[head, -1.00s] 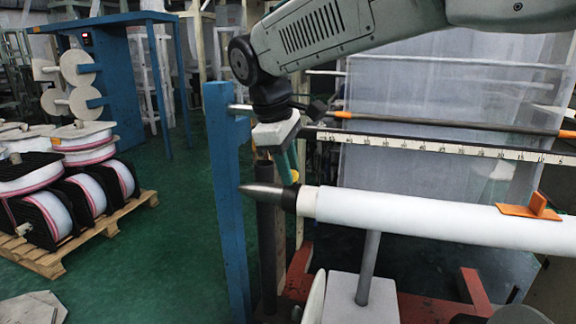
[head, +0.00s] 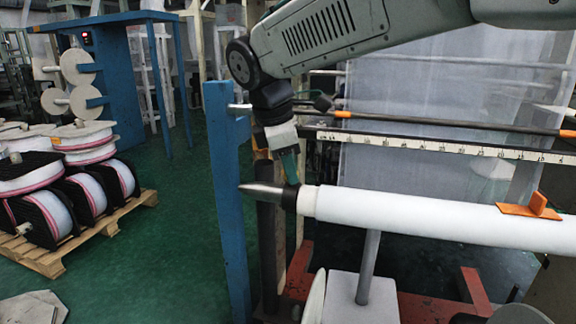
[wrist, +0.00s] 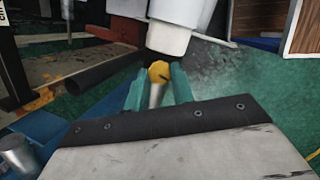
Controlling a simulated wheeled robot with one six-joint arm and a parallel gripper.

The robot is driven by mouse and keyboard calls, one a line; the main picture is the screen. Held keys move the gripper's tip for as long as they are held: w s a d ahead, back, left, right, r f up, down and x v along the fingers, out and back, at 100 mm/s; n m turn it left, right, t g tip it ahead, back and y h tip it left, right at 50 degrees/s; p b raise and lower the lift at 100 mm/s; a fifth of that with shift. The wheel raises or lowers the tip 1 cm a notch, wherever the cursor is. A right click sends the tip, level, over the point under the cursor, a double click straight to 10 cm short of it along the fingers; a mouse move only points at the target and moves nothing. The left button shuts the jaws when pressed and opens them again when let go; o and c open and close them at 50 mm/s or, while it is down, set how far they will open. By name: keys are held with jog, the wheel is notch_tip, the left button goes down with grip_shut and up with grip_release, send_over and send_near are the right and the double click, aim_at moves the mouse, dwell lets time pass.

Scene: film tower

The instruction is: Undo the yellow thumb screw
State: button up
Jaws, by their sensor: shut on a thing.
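The yellow thumb screw (wrist: 159,72) shows in the wrist view between the green fingertips of my gripper (wrist: 159,86), below the dark collar end of the white roll (wrist: 176,12). My gripper is shut on the screw. In the head view my gripper (head: 290,168) points down at the dark collar (head: 289,199) between the roll (head: 420,216) and the pointed metal tip (head: 260,188). The screw itself is hidden in the head view.
A blue post (head: 228,200) stands left of the roll's tip. An orange bracket (head: 530,208) sits on the roll. A ruler bar (head: 430,146) runs behind it. Spools on a pallet (head: 60,250) stand at the left, with open green floor between.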

jog(key=o, duration=1)
jog(key=v, duration=0.8)
jog(key=s+d+f+m+y, duration=0.1)
jog(key=s+d+f+m, duration=0.4)
jog(key=s+d, duration=0.3)
jog(key=s+d+f+m, duration=0.5)
jog(key=s+d+m, duration=0.2)
jog(key=s+d, duration=0.1)
jog(key=s+d+f+m+g+y, duration=0.1)
jog(key=s+d+f+m, duration=0.5)
jog(key=s+d, duration=0.3)
jog(key=shift+s+d+f+m+y, duration=0.15)
jog(key=shift+m+y, duration=0.15)
jog(key=shift+m, duration=0.3)
